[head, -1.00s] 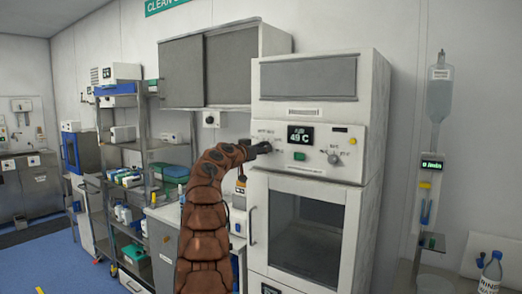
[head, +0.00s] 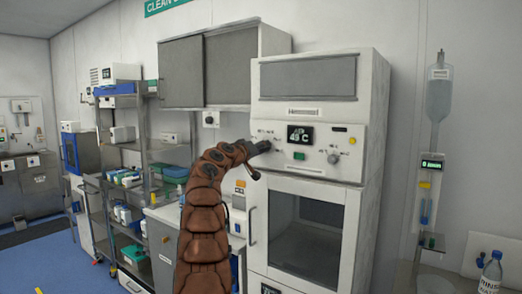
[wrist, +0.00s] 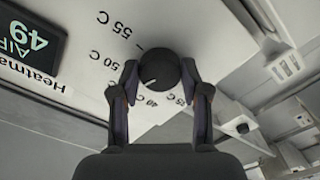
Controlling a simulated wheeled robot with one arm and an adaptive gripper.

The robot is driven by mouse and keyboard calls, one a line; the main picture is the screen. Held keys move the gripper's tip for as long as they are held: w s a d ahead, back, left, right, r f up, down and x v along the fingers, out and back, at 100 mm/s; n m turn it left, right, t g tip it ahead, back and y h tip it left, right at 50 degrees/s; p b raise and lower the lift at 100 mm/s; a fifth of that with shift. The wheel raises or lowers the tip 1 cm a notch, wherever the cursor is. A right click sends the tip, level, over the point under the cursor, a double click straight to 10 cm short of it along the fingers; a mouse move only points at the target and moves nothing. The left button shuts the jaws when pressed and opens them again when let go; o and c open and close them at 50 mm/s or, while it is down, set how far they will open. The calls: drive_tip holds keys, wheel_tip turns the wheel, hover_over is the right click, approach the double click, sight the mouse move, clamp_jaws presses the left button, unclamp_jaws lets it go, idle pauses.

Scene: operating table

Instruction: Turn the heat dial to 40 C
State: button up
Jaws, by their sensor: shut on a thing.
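The heat dial (wrist: 163,68) is a round black knob on the white cabinet's panel. My gripper (wrist: 159,80) is shut on it, one finger on each side. In the wrist view the dial's white mark points down and left, toward the part of the scale below 50 C, near a label partly hidden by a finger. Scale labels for 55 C and 50 C are clear; lower ones are partly covered. The display (wrist: 28,45) reads 49; it also shows in the head view (head: 300,135). In the head view my gripper (head: 260,147) covers the dial.
A green button (head: 299,156) and another knob (head: 333,158) sit on the same panel, right of my gripper. The cabinet's glass door (head: 305,238) is shut below. A shelf rack (head: 150,190) with boxes stands at the left.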

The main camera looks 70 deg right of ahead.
drive_tip(key=shift+r+n+p, duration=0.15)
drive_tip(key=shift+n+p, duration=0.35)
drive_tip(key=shift+n, duration=3.4)
drive_tip(key=o, duration=1.1)
drive_tip(key=shift+o, duration=0.2)
